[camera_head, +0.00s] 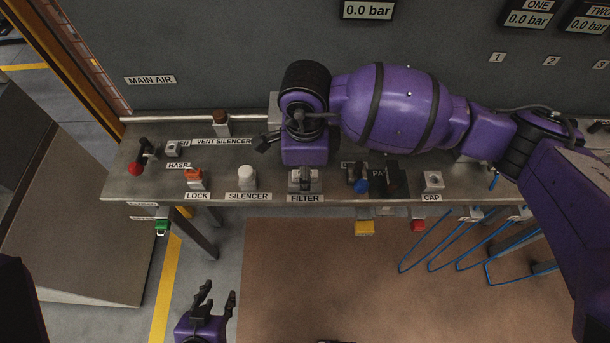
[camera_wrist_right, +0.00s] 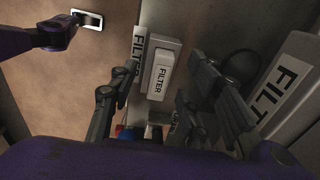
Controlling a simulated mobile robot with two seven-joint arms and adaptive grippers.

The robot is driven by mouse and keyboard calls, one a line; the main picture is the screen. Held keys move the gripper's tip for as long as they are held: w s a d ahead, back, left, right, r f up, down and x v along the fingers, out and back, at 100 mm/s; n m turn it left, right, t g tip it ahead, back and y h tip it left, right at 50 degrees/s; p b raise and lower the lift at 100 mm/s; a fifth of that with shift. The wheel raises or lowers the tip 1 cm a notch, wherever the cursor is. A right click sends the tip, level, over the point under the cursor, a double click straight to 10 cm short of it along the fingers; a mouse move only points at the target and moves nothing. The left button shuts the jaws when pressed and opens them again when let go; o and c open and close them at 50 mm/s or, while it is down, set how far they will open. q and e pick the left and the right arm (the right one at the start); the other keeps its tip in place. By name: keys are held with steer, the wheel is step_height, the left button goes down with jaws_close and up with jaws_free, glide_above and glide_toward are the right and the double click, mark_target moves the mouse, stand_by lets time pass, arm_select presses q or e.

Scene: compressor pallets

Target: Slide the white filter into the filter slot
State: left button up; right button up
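A white block marked FILTER (camera_wrist_right: 160,76), which looks like the white filter, shows between my right gripper's fingers in the right wrist view. My right gripper (camera_wrist_right: 152,92) is spread, with a finger on either side of the block's line; I cannot tell whether they touch it. A larger pale housing marked FILTER (camera_wrist_right: 292,78) stands at the right of that view; its slot opening is not visible. In the head view my right arm hides most of the bench spot above the FILTER label (camera_head: 305,198). My left gripper (camera_head: 218,290) is open and empty, low in front of the bench.
The metal bench (camera_head: 128,184) carries a red lock part (camera_head: 194,174), a white silencer (camera_head: 247,175), a blue part (camera_head: 361,186) and a cap holder (camera_head: 432,181). Blue hoses (camera_head: 428,242) hang below at right. The brown floor mat (camera_head: 330,280) looks clear.

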arm_select(q)
steer(key=shift+s+f, duration=0.1)
steer(key=shift+f, duration=0.05)
arm_select(e)
jaws_close()
steer(key=shift+r, duration=0.1)
